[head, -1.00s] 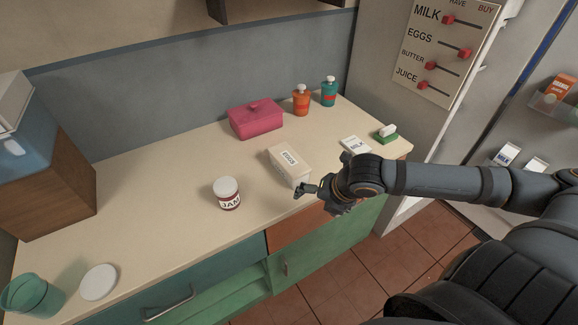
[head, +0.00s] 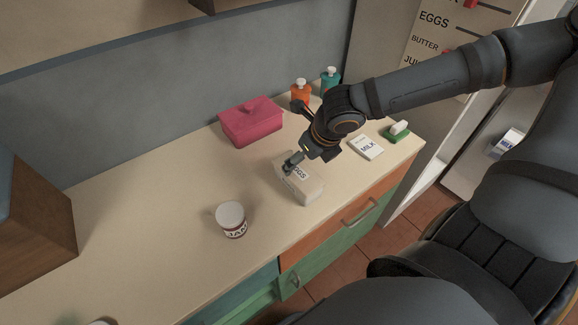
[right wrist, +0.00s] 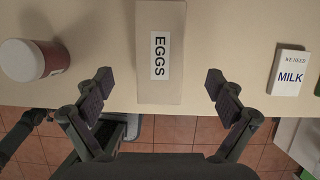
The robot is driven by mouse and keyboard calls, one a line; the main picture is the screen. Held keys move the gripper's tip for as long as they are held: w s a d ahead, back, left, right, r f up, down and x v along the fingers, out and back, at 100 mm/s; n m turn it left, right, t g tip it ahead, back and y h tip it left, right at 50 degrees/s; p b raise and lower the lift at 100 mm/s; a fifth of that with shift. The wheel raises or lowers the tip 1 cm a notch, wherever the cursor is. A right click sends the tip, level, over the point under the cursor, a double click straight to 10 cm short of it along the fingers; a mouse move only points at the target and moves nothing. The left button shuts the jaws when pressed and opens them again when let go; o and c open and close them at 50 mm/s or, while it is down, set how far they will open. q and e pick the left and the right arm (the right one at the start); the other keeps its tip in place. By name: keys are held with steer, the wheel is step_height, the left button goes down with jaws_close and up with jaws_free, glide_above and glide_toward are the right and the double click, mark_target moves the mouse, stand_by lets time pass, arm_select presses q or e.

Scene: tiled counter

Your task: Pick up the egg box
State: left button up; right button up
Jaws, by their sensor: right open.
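The egg box (head: 304,190) is a beige carton with an EGGS label, lying on the counter near its front edge. My right gripper (head: 291,163) is over the egg box in the head view and hides part of its label. In the right wrist view the egg box (right wrist: 159,85) lies between the two spread fingers of the right gripper (right wrist: 158,82), with a gap on each side. The right gripper is open and empty.
A jam jar (head: 231,220) stands left of the box. A pink lidded container (head: 250,124) is behind it. Orange (head: 300,92) and teal (head: 331,80) bottles stand at the back.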

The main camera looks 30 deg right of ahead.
mark_target(302, 174)
arm_select(q)
steer(key=s+f+b, duration=0.2)
steer(key=s+f, duration=0.1)
steer(key=s, duration=0.3)
arm_select(e)
step_height(302, 174, down, 2)
steer(key=shift+s+f, duration=0.15)
steer(key=b+x, duration=0.1)
steer(key=x, duration=0.1)
steer(key=shift+w+f+b, duration=0.15)
steer(key=shift+w+b, duration=0.15)
steer(key=shift+b, duration=0.05)
steer(key=shift+w+a+f, duration=0.1)
steer(key=shift+w+f, duration=0.05)
steer(key=shift+w, duration=0.05)
steer(key=shift+f, duration=0.15)
steer(key=f+b, duration=0.3)
steer(key=f, duration=0.1)
steer(key=shift+w+f+b, duration=0.2)
steer(key=shift+w+b, duration=0.05)
steer(key=shift+b, duration=0.1)
steer(key=shift+w+f, duration=0.3)
arm_select(q)
steer(key=f, duration=0.1)
steer(key=w+f, duration=0.1)
steer(key=f, duration=0.2)
steer(key=shift+w+a+f, duration=0.1)
steer(key=shift+w+f, duration=0.3)
arm_select(e)
steer(key=shift+r, duration=0.1)
